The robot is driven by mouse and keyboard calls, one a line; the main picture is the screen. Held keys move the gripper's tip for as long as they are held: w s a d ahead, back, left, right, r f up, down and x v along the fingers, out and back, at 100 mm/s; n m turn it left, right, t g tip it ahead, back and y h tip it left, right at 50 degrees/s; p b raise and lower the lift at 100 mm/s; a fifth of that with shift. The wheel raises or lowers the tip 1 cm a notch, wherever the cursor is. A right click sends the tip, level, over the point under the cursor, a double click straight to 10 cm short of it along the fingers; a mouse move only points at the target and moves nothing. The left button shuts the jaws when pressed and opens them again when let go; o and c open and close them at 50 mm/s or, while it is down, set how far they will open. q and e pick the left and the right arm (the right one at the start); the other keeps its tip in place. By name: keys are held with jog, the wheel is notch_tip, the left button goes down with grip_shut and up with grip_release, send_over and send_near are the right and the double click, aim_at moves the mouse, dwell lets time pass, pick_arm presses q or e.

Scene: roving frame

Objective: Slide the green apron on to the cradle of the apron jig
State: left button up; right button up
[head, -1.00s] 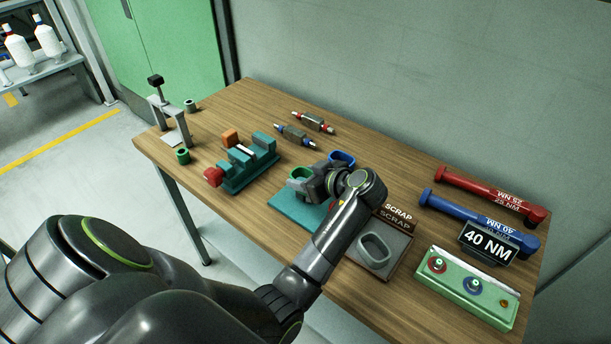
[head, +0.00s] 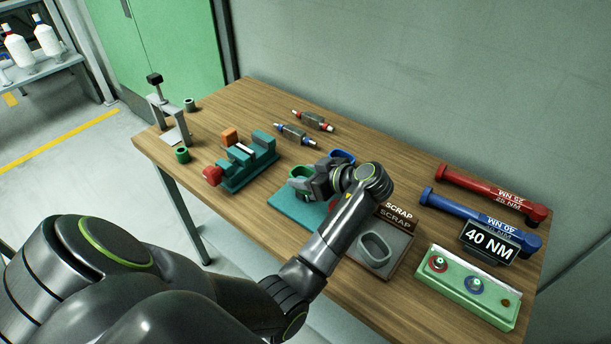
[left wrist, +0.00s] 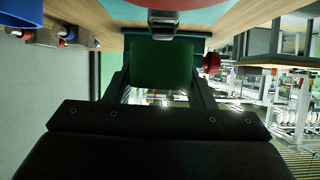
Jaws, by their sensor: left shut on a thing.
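The green apron (head: 300,172) is a loop at the far-left end of the teal mat in the head view. My left gripper (head: 308,183) is shut on it. In the left wrist view the green apron (left wrist: 162,65) fills the space between the two dark fingers. I cannot tell whether it touches the mat. A teal fixture (head: 236,184) with a red knob, which looks like the apron jig, stands apart from the gripper to the left. Its cradle is not clearly made out. My right gripper is not in view.
A blue loop (head: 341,157) stands behind my gripper by the teal mat (head: 290,207). A grey stand (head: 168,122), two spindles (head: 296,134), torque wrenches (head: 490,196) and a green box (head: 455,290) are around.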

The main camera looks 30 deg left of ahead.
pick_arm(q)
jog(key=shift+s, duration=0.1)
jog(key=shift+f+b, duration=1.15)
jog(key=shift+f, duration=0.3)
jog(key=shift+f+b, duration=0.15)
jog(key=shift+b, duration=0.15)
dwell(0.3)
jog(key=shift+f+b, duration=0.65)
jog(key=shift+f, duration=0.1)
jog(key=shift+f, duration=0.15)
